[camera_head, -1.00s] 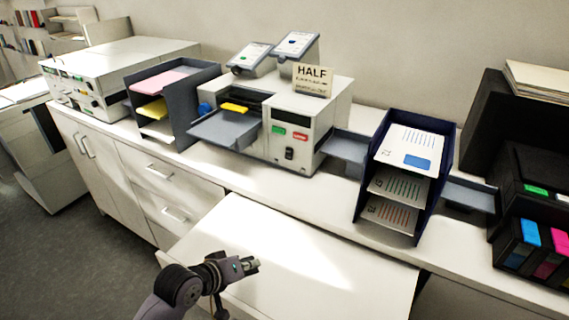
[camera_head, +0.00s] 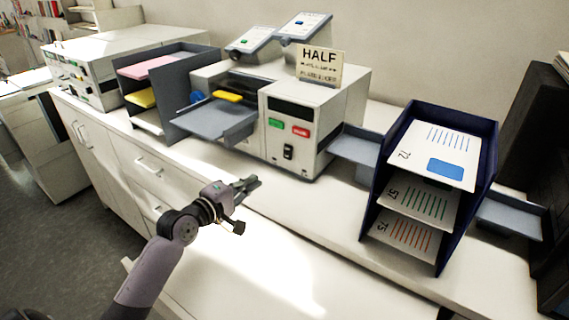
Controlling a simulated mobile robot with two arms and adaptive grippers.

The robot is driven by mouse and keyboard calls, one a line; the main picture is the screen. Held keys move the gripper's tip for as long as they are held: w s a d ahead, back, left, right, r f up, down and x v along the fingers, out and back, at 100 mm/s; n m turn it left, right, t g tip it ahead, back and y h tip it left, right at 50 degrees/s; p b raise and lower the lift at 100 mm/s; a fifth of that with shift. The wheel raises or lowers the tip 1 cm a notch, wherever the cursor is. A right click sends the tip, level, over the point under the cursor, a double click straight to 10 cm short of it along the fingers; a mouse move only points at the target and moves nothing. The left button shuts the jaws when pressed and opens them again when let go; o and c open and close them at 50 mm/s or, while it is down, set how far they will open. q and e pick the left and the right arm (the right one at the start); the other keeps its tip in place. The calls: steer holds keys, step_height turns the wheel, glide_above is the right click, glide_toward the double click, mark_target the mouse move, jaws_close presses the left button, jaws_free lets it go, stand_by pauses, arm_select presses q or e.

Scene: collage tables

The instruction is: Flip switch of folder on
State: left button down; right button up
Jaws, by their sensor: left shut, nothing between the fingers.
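The folder (camera_head: 330,128) is a white machine at the middle of the counter, with a sign reading HALF (camera_head: 319,67) on top. Its front has a green button (camera_head: 275,123), a red button (camera_head: 300,131) and a small black rocker switch (camera_head: 289,152) below them. I cannot tell which way the switch is tipped. My left gripper (camera_head: 250,188) is shut and empty. My right gripper is not in view.
A grey feed tray (camera_head: 213,118) juts from the folder's left side and an output tray (camera_head: 356,146) from its right. A dark blue paper rack (camera_head: 368,215) stands to the right, a grey rack (camera_head: 171,125) to the left. The counter's front strip (camera_head: 300,205) is clear.

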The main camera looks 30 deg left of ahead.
arm_select(q)
steer(key=p, duration=0.2)
glide_toward(286, 159)
steer(key=w, duration=0.4)
steer(key=w+d, duration=0.1)
steer(key=w, duration=0.1)
steer(key=shift+f, duration=0.4)
steer(key=shift+w+f, duration=0.1)
steer(key=shift+w, duration=0.4)
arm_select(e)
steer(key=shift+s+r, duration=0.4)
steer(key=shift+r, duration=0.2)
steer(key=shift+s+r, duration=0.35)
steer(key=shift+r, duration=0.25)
